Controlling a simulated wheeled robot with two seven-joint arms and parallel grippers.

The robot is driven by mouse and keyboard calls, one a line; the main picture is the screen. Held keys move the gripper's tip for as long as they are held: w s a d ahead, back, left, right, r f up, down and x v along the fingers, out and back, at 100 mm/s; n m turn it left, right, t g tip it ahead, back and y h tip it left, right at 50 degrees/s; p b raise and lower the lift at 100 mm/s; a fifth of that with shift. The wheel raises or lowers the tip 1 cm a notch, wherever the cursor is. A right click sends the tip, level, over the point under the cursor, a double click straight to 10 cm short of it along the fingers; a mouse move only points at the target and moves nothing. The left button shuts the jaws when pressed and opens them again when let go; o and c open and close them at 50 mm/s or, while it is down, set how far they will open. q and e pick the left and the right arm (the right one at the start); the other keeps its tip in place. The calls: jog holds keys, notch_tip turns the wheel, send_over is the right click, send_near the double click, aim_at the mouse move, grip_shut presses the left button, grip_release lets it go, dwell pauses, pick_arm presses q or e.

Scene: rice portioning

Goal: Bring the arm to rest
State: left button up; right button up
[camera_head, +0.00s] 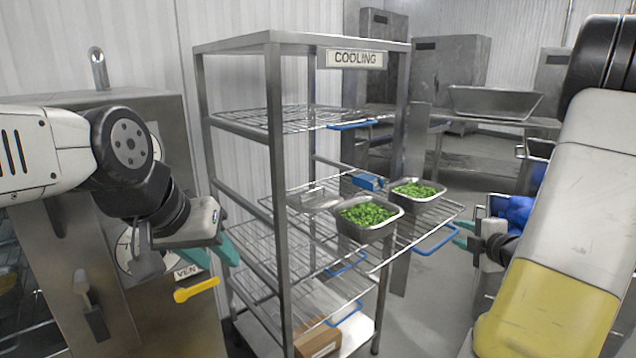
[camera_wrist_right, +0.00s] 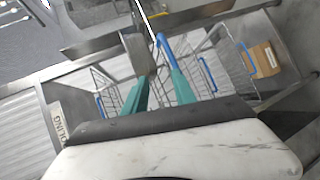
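My left gripper (camera_head: 213,256) is in front of the steel oven at the left. Its two teal fingers are apart and nothing shows between them. My right gripper (camera_head: 463,236) is partly hidden by its own arm, to the right of the cooling rack's pulled-out shelf. In the right wrist view, its teal fingers (camera_wrist_right: 160,90) are apart and empty, with blue-handled wire shelves behind them.
The cooling rack (camera_head: 275,120) stands in the middle. Two steel pans of green food, a nearer pan (camera_head: 368,232) and a farther pan (camera_head: 398,204), sit on its pulled-out shelf (camera_head: 440,218). A cardboard box (camera_head: 318,342) is low in the rack. An empty steel tray (camera_head: 495,102) stands at the back.

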jog(key=s+a+r+m+g+h, duration=0.35)
jog(key=a+r+m, duration=0.35)
jog(key=r+m, duration=0.25)
jog(key=s+a+r+m+g+y, duration=0.1)
jog(key=s+a+m+g+y, duration=0.3)
jog(key=s+a, duration=1.3)
jog(key=s+m, duration=0.1)
jog(key=m, duration=0.3)
jog(key=shift+s+a+r+g, duration=0.25)
jog(key=shift+g, duration=0.1)
jog(key=shift+d+m, duration=0.15)
jog(key=shift+m, duration=0.1)
